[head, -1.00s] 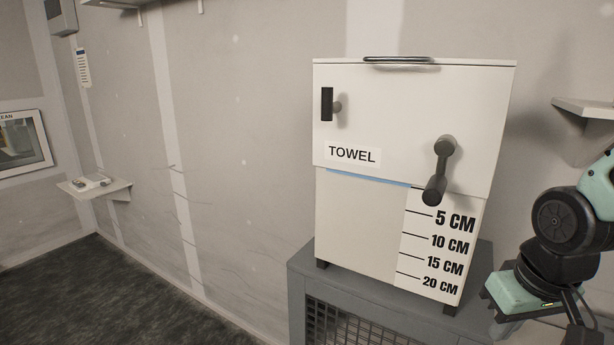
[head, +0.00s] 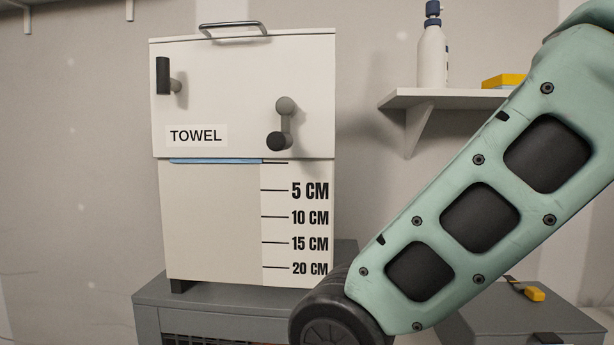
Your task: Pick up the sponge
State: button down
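A yellow block (head: 503,81) that looks like the sponge lies on the wall shelf at the upper right, partly hidden behind my arm. A white bottle with a blue cap (head: 432,52) stands to its left on the same shelf. My green arm link crosses the right side of the view, with a black joint at the bottom. My gripper is out of view, so its place relative to the sponge cannot be told.
The white shelf (head: 408,98) juts from the wall. A white towel dispenser (head: 215,225) with handles stands on a grey cabinet (head: 150,303). A grey box (head: 520,318) with a small yellow piece (head: 535,294) is at the lower right.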

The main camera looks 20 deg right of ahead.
aim_at(504, 82)
jog(key=z, duration=0.9)
